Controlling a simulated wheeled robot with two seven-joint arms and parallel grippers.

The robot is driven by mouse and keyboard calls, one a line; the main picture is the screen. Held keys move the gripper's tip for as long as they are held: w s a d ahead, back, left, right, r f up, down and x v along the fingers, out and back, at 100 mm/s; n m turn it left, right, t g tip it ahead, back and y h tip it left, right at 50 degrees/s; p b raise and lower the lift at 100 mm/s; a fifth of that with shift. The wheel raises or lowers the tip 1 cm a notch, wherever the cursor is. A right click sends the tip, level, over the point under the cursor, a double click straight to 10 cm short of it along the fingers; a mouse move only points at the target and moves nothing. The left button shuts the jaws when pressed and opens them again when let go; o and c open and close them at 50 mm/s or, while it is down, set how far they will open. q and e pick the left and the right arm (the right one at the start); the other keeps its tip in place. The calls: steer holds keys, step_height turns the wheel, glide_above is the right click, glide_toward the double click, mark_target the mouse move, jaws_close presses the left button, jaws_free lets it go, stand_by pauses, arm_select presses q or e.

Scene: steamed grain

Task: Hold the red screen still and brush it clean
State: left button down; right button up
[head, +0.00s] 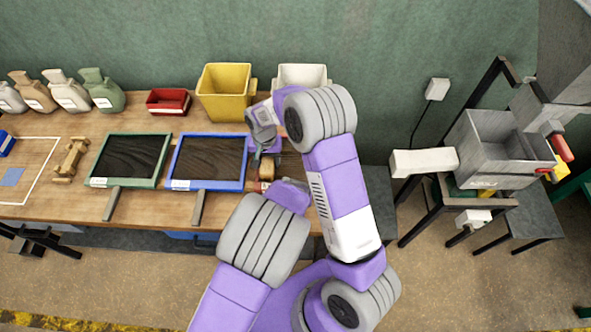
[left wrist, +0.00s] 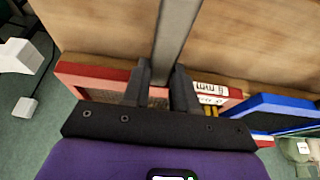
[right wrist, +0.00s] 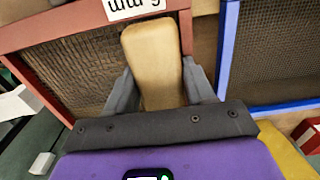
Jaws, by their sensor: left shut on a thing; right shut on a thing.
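The red screen shows in the left wrist view at its frame (left wrist: 95,75) and in the right wrist view (right wrist: 45,25), with dark mesh and a white label. In the head view my arms hide most of it, right of the blue screen. My left gripper (left wrist: 160,84) is shut on its grey handle (left wrist: 177,35). In the head view that gripper is hidden behind my arm. My right gripper (right wrist: 160,88) is shut on a pale wooden brush (right wrist: 153,55) above the mesh, near the labelled edge. The bristles are hidden, so contact with the mesh cannot be told.
The blue screen (head: 243,170) lies close beside the red one, and the green screen (head: 92,170) is farther left. A yellow bin (head: 224,90), a white bin (head: 301,73) and a red tray (head: 167,101) stand at the back. A wooden dumbbell-shaped piece (head: 71,158) lies at left.

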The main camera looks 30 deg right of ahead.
mark_target(290, 161)
steer(key=shift+f, duration=0.5)
steer(key=shift+d, duration=0.1)
